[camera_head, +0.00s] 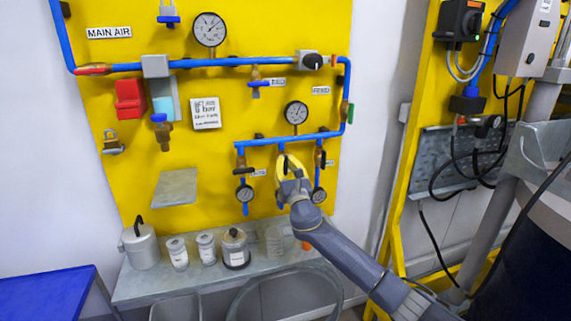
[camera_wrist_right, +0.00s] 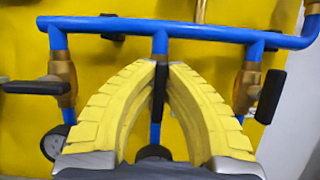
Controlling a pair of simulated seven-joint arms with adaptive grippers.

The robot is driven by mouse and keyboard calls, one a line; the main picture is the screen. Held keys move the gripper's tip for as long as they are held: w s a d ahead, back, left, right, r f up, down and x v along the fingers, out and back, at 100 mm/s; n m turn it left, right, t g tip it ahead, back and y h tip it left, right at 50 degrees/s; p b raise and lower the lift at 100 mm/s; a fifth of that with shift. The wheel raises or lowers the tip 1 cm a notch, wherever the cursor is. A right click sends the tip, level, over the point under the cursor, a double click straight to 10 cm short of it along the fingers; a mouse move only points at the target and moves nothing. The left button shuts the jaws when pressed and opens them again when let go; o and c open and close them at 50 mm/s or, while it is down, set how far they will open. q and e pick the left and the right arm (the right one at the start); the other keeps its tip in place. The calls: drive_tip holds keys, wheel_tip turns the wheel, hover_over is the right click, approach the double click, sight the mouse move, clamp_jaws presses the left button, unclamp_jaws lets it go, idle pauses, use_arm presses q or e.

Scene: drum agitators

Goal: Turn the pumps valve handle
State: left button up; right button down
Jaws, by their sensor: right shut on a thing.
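In the head view my right gripper (camera_head: 284,162) reaches up to the middle of three small valves under the lower blue pipe. In the right wrist view its yellow fingers (camera_wrist_right: 162,70) close on the black middle valve handle (camera_wrist_right: 159,92), which hangs about upright along the blue pipe. The fingers hide the middle valve's body. The left valve's black handle (camera_wrist_right: 34,87) points sideways to the left from a brass body (camera_wrist_right: 64,80). The right valve's black handle (camera_wrist_right: 270,97) stands nearly upright beside its brass body (camera_wrist_right: 249,84). I cannot read which valve is labelled pumps. My left gripper is not in view.
Two lower gauges (camera_head: 244,193) flank the gripper, and another gauge (camera_head: 296,112) sits above. A grey shelf (camera_head: 200,285) below carries several jars and a canister (camera_head: 140,246). A blue surface (camera_head: 48,298) is at lower left.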

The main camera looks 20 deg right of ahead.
drive_tip(key=m+h, duration=0.2)
drive_tip(key=m, duration=0.1)
drive_tip(key=m+h, duration=0.1)
drive_tip(key=m, duration=0.3)
drive_tip(key=shift+d+g+h, duration=0.15)
drive_tip(key=shift+g+h, duration=0.25)
drive_tip(key=m+h, duration=0.1)
drive_tip(key=m, duration=0.2)
drive_tip(key=m+g+h, duration=0.1)
drive_tip(key=m, duration=0.1)
drive_tip(key=shift+d+f+m+g, duration=0.15)
drive_tip(key=shift+m+g, duration=0.15)
drive_tip(key=shift+m, duration=0.1)
drive_tip(key=shift+d+f+m+g+h, duration=0.15)
drive_tip(key=shift+m+g, duration=0.4)
drive_tip(key=shift+m, duration=0.9)
drive_tip(key=shift+f+m+g+h, duration=0.15)
drive_tip(key=shift+m+g, duration=0.45)
drive_tip(key=shift+m, duration=0.9)
drive_tip(key=shift+d+f+m+g+h, duration=0.15)
drive_tip(key=shift+m+g, duration=0.4)
drive_tip(key=shift+m, duration=0.9)
drive_tip(key=c, duration=1.5)
unclamp_jaws()
drive_tip(key=shift+o, duration=0.2)
drive_tip(key=v, duration=0.7)
drive_tip(key=shift+s+a, duration=0.2)
